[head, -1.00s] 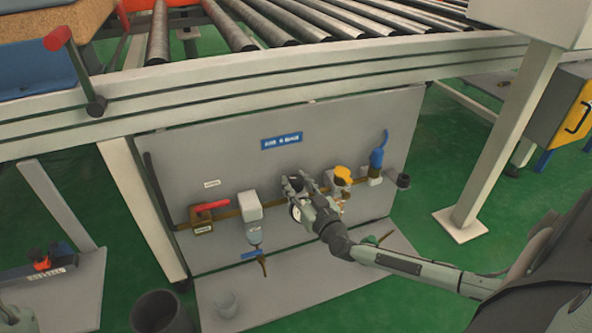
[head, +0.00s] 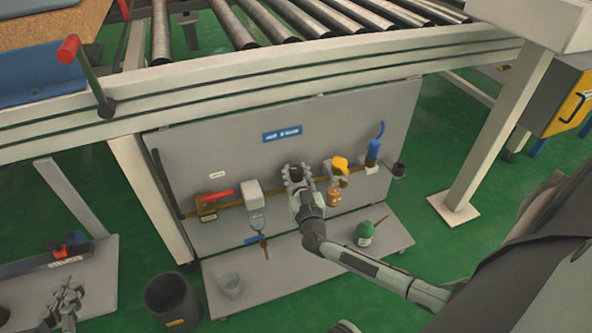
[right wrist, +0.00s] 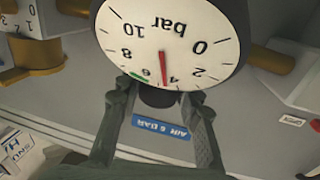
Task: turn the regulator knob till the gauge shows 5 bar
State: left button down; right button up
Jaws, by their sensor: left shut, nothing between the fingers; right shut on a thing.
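The regulator knob (right wrist: 160,97) is a dark cylinder below the round white gauge (right wrist: 120,42), which appears upside down in the right wrist view. The gauge's red needle points between 4 and 6, close to the 4; a green mark lies near 6. My right gripper (right wrist: 162,100) is shut on the knob, one finger on each side. In the head view my right gripper (head: 297,180) is at the middle of the grey panel and hides most of the gauge and knob. My left gripper (head: 66,297) is shut and empty at the lower left.
The panel also carries a red-handled valve (head: 216,195), a clear filter bowl (head: 257,221), a yellow part (head: 340,163) and a blue part (head: 373,150). A green bottle (head: 364,233), clear cup (head: 230,285) and dark bucket (head: 172,300) stand below. The conveyor frame (head: 250,75) overhangs the panel.

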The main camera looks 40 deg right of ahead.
jog(key=shift+d, duration=0.15)
jog(key=o, duration=1.2)
jog(key=shift+s, duration=0.1)
jog(key=v, duration=1.2)
